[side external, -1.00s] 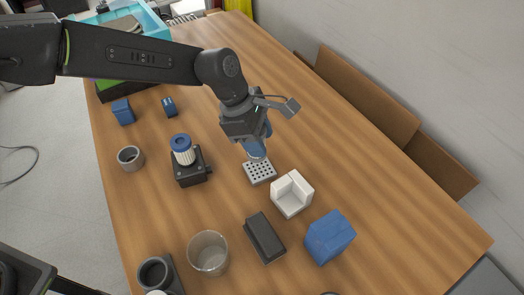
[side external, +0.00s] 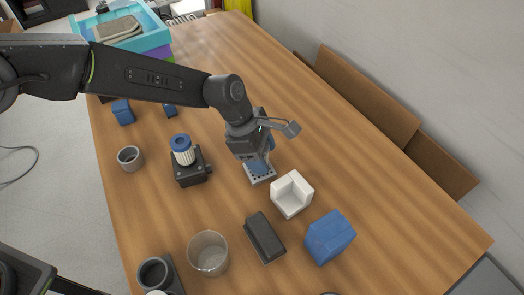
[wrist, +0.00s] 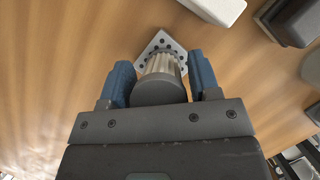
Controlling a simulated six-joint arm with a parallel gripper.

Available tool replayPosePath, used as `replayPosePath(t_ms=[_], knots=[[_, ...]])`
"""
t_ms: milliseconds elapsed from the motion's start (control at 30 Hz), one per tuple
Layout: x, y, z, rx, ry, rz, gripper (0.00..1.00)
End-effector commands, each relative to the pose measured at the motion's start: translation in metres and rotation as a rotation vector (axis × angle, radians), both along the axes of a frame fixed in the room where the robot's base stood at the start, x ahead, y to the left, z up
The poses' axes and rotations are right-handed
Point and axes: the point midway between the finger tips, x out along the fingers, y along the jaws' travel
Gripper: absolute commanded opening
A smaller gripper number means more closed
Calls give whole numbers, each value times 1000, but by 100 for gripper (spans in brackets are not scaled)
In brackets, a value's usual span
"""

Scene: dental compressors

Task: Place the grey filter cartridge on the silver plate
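The grey filter cartridge (wrist: 160,84) shows in the wrist view, with a dark grey cap and a pale pleated body. The silver plate (wrist: 158,42) is a small square with rows of dark holes, just past the cartridge's far end. In the side view my gripper (side external: 259,166) is low over the silver plate (side external: 262,179) and covers part of it. The cartridge is mostly hidden there; I cannot tell whether it touches the plate.
A white corner-shaped block (side external: 291,195) stands close to the plate. A dark block (side external: 264,238), a blue block (side external: 330,237) and a clear cup (side external: 208,254) are nearer the front. A blue-capped filter (side external: 183,150) sits on a black base (side external: 190,175) to the left.

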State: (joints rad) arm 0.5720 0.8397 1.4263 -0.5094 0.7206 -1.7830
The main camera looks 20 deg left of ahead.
Motion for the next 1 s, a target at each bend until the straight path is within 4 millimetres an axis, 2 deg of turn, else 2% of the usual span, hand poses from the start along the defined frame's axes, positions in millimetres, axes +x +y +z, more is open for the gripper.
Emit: replayPosePath(t_ms=[133,367,467,1000], knots=[[0,0,0,0,0,0,68],[0,0,2,-1,0,0,68],[0,2,8,-2,-1,0,68],[0,40,100,-1,-1,2,68]])
